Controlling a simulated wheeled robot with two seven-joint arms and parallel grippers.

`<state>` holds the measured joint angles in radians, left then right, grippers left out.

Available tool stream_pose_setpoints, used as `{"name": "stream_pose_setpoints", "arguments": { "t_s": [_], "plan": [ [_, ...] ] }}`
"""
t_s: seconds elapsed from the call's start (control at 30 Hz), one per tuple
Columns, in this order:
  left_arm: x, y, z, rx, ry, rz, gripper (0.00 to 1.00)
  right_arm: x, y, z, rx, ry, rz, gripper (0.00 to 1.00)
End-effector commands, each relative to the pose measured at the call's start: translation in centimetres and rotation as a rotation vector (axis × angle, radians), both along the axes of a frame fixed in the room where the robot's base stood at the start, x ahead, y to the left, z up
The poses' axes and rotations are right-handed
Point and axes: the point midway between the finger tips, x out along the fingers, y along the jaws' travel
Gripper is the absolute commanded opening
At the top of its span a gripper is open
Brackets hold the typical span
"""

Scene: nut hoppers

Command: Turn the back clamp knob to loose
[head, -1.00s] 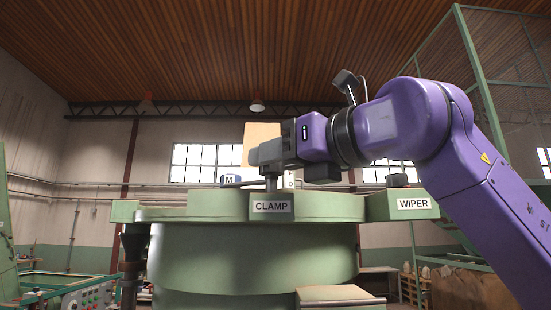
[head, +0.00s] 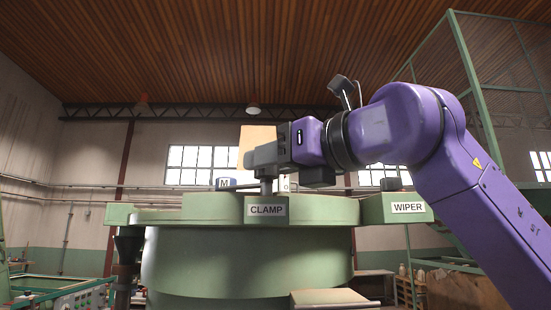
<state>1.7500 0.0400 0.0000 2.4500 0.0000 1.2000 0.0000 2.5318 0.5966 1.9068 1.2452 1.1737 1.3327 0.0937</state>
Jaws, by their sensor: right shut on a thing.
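A green round machine (head: 250,255) stands in front of me with a label reading CLAMP (head: 267,210) on its rim. My right gripper (head: 264,172) is at the top of the machine, just above the CLAMP label. It is shut on the clamp knob (head: 267,187), of which only a grey lower part shows below the fingers. The rest of the knob is hidden by the gripper, so I cannot tell which way it points. My left gripper is not in view.
A label reading WIPER (head: 408,208) sits on an arm of the machine to the right, with a dark knob (head: 392,184) above it. A green frame (head: 478,130) stands at the right.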

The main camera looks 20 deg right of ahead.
Motion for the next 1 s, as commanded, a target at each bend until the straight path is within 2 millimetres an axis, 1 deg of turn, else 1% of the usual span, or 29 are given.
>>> {"name": "stream_pose_setpoints", "arguments": {
  "t_s": [0.03, 0.47, 0.5, 0.53, 0.83, 0.93, 1.0],
  "plan": [
    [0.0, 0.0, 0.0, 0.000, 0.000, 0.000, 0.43, 0.3, 0.2, -0.3, -0.004, 0.007, -0.001, 0.00],
    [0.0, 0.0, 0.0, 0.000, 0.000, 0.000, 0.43, 0.3, 0.2, -0.4, -0.005, 0.009, 0.000, 0.00],
    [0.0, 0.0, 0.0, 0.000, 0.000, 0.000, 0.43, 0.3, 0.2, -0.4, -0.005, 0.009, 0.000, 0.52],
    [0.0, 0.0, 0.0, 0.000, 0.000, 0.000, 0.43, 0.3, 0.2, -0.4, -0.005, 0.009, 0.000, 0.62],
    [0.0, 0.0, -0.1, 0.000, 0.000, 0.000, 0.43, -0.1, 0.0, -0.2, -0.001, 0.003, -0.001, 0.63],
    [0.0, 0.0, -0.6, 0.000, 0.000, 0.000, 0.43, -1.1, -0.6, -0.2, -0.001, 0.000, -0.002, 0.63],
    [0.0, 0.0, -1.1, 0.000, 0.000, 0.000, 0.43, -2.4, -1.3, -0.4, 0.000, 0.000, -0.002, 0.63]
  ]
}}
